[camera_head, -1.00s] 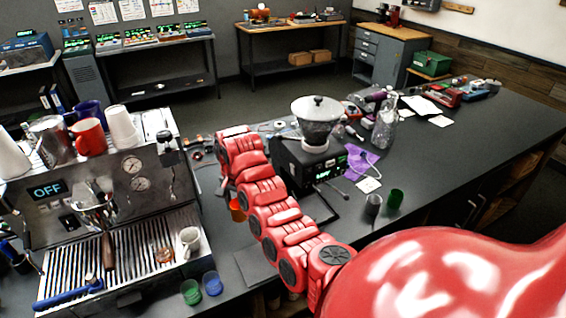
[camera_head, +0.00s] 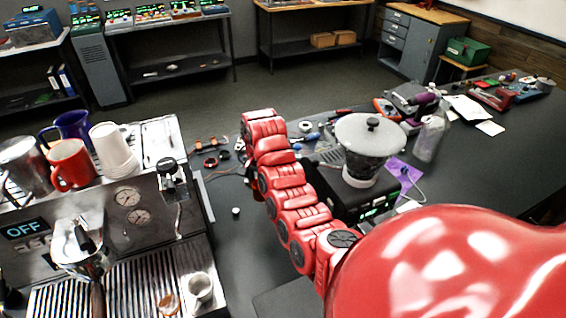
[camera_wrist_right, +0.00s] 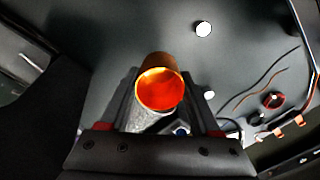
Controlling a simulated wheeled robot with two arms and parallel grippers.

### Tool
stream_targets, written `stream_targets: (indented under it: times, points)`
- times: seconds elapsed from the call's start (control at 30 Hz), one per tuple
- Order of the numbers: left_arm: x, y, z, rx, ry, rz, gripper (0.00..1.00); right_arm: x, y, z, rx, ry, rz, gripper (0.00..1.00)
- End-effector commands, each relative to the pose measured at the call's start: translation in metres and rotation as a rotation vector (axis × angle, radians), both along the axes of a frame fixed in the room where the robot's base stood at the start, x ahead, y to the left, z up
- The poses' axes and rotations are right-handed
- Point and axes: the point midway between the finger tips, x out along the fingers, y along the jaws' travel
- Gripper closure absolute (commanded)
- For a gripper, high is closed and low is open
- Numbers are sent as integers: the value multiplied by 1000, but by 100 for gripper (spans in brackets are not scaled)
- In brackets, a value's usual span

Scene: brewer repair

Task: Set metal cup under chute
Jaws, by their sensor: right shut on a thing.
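My right gripper (camera_wrist_right: 163,100) is shut on a shiny orange, copper-like cup (camera_wrist_right: 160,85), seen in the right wrist view with its glowing orange mouth facing the camera. A grey patch below the cup between the fingers is unclear. The grinder (camera_head: 370,150), with a round lid on a dark body, stands just right of that arm. Its chute is hidden behind the arm. My left gripper is out of view.
An espresso machine (camera_head: 110,225) with mugs on top stands at the left. A small cup (camera_head: 200,288) sits on its drip tray. Small parts (camera_head: 212,158) and loose wires lie behind the arm. The counter between machine and arm is mostly clear.

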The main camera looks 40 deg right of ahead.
Motion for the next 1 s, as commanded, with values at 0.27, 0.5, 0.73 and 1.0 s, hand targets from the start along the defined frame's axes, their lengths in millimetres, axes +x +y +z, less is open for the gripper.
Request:
stream_targets:
  times: [0.27, 0.5, 0.73, 1.0]
  points:
    - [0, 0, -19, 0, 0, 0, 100, 0, 0, -40, -2, -1, 0, 93]
    - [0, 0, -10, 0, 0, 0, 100, -1, -1, -61, -2, 2, -1, 93]
    - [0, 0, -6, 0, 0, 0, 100, 0, -1, -80, -3, -2, 0, 93]
    - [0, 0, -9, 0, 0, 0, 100, 0, -1, -83, -3, -2, 0, 33]
